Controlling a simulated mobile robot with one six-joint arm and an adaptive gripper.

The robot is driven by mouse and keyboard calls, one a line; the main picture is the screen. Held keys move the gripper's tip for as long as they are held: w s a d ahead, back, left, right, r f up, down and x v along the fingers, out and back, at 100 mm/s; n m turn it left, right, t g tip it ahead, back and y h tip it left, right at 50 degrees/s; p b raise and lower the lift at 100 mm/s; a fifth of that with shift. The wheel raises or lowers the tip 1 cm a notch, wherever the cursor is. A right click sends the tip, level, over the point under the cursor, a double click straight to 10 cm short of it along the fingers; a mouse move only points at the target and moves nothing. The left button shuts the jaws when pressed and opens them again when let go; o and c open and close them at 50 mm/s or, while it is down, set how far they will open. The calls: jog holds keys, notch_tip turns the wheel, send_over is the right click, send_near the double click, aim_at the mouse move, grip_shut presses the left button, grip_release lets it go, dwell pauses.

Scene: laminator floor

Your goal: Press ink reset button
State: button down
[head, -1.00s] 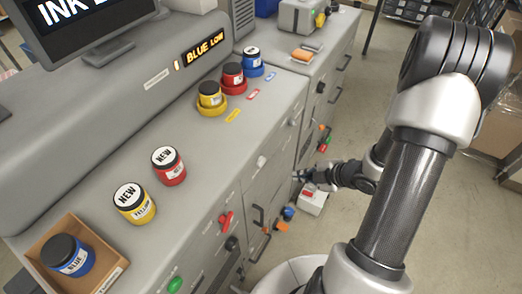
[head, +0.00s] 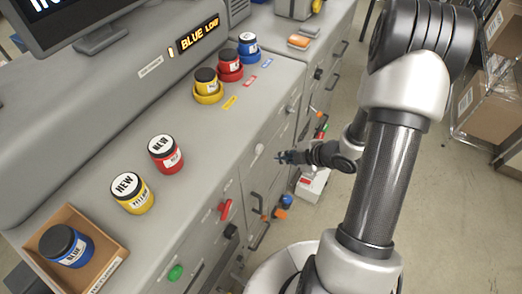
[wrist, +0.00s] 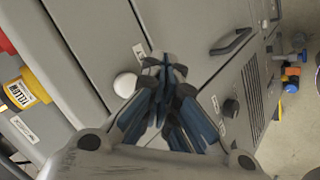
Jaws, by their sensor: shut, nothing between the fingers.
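A round white button (head: 258,150), which may be the ink reset button, sits on the front face of the grey machine. It also shows in the wrist view (wrist: 125,85), left of my fingertips; the small label near it is unreadable. My gripper (head: 280,157) is shut and empty, with its fingers pointing at the machine's front. In the wrist view my fingertips (wrist: 165,66) are together just right of the white button. I see no contact with the button. A display (head: 198,36) on the machine reads "BLUE LOW".
Yellow (head: 207,86), red (head: 229,66) and blue (head: 248,47) ink jars stand on the worktop, with NEW jars nearer. A blue jar sits in a cardboard tray (head: 110,262). A red knob (head: 225,210), green button (head: 175,272) and dark handles (head: 261,235) are on the front.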

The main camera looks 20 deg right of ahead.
jog(key=shift+w+a, duration=1)
jog(key=shift+w, duration=0.3)
jog(key=shift+w+a, duration=0.1)
dwell(0.5)
jog(key=shift+w+a+b, duration=0.15)
jog(key=shift+w+b, duration=0.1)
jog(key=shift+b, duration=0.05)
jog(key=shift+w+a, duration=0.35)
jog(key=shift+w, duration=0.05)
dwell(0.8)
dwell(0.3)
jog(key=shift+s+d, duration=0.6)
jog(key=shift+s, duration=0.2)
jog(key=s+d, duration=0.1)
jog(key=s, duration=0.1)
jog(key=s+d, duration=0.2)
